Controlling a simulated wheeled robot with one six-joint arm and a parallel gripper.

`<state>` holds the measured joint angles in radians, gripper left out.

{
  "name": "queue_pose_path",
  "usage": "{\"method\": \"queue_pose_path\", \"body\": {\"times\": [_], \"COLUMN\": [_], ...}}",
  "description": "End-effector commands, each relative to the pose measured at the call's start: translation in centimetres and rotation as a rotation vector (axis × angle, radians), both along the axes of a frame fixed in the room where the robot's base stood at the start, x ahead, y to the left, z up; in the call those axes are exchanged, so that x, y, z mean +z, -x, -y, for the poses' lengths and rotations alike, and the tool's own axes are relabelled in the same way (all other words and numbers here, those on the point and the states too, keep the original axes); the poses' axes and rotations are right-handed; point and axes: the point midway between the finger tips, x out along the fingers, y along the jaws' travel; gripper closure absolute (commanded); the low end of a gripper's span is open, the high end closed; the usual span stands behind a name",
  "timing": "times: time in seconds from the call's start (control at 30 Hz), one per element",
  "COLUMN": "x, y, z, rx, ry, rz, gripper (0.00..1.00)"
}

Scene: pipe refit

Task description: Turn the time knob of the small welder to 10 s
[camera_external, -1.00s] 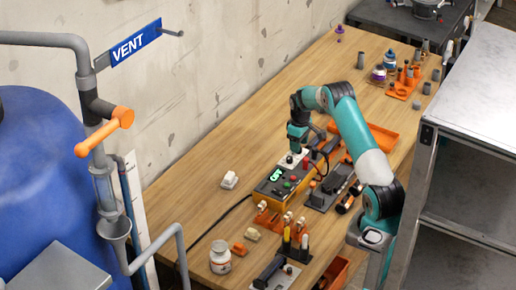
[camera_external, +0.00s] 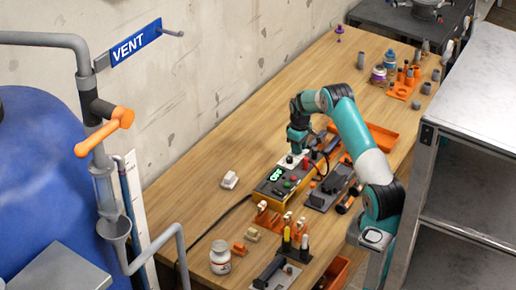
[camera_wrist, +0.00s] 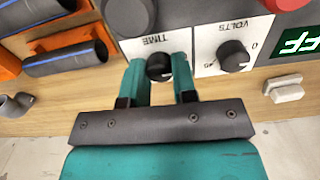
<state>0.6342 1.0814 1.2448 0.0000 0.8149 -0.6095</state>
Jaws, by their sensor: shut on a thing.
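The small welder is an orange and dark box (camera_external: 270,188) on the wooden bench, with a green lit display (camera_external: 277,173). In the wrist view its time knob (camera_wrist: 160,66) is a black round knob on a white plate marked TIME, seen upside down. My gripper (camera_wrist: 160,76) has one finger on each side of this knob and is shut on it. The knob's pointer and its scale are mostly hidden. The volts knob (camera_wrist: 235,56) sits on the white plate beside it, clear of the fingers. In the external view my gripper (camera_external: 295,147) points down at the welder's far end.
Orange holders with grey-black pipe pieces (camera_wrist: 66,60) lie left in the wrist view. A white block (camera_wrist: 287,91) lies on the bench at right. In the external view, a white jar (camera_external: 220,258) and several tools stand nearer; the bench left of the welder is largely clear.

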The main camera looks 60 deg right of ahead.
Motion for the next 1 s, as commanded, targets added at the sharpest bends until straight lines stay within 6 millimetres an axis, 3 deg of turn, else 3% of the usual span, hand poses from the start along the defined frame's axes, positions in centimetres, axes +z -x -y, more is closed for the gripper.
{"method": "queue_pose_path", "body": {"times": [1.0], "x": [0.05], "y": [0.04], "z": [0.02], "rx": [-0.631], "ry": [0.000], "rz": [-0.001], "gripper": [0.98]}}
